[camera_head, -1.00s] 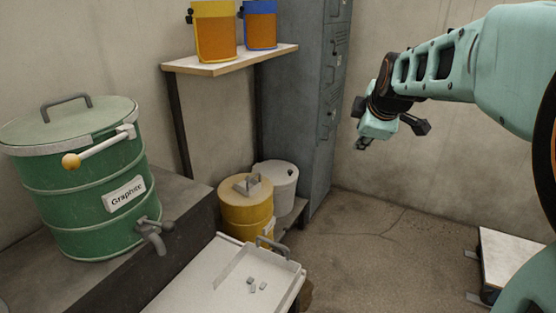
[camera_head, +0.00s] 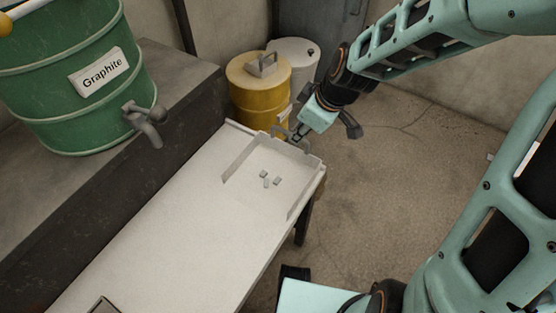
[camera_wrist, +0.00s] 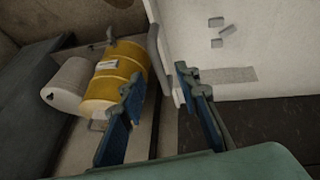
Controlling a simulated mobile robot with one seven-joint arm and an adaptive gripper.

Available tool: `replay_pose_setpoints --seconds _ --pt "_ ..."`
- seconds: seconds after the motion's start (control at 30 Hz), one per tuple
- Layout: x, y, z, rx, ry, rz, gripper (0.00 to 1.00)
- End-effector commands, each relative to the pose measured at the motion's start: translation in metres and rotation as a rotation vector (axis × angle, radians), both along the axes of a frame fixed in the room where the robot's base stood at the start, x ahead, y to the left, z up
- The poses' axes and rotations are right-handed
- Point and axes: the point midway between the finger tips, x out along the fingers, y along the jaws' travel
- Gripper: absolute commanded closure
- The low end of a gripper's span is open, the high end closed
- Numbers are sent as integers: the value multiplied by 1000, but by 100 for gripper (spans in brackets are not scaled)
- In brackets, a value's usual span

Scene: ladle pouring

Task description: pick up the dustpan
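The dustpan (camera_head: 288,160) is a pale, low-walled scoop lying at the far end of the white table, with a few small grey pieces (camera_head: 265,180) in it. In the wrist view, my gripper's two blue fingers (camera_wrist: 160,84) are spread apart. Contact with the handle cannot be told.
A green Graphite drum (camera_head: 65,80) with a tap (camera_head: 145,122) stands on a dark ledge left of the white table (camera_head: 170,235). A yellow drum (camera_head: 258,92) and a white drum (camera_head: 298,55) stand behind the dustpan. The floor (camera_head: 380,190) right of the table is open.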

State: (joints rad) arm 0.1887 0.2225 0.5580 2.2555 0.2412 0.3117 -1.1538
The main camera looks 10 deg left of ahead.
Motion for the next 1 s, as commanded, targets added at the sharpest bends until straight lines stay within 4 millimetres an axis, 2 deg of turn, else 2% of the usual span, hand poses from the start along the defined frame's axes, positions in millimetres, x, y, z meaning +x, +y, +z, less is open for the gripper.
replay_pose_setpoints --seconds 0.03,0.27,0.6,0.9,1.0 --pt "1 3 -8 0 1 3 70" --pt "6 7 -18 -1 -1 2 70" --pt "20 24 -53 0 -1 3 70" --pt "22 25 -56 0 -2 0 70" --pt "22 25 -56 0 -2 0 79"
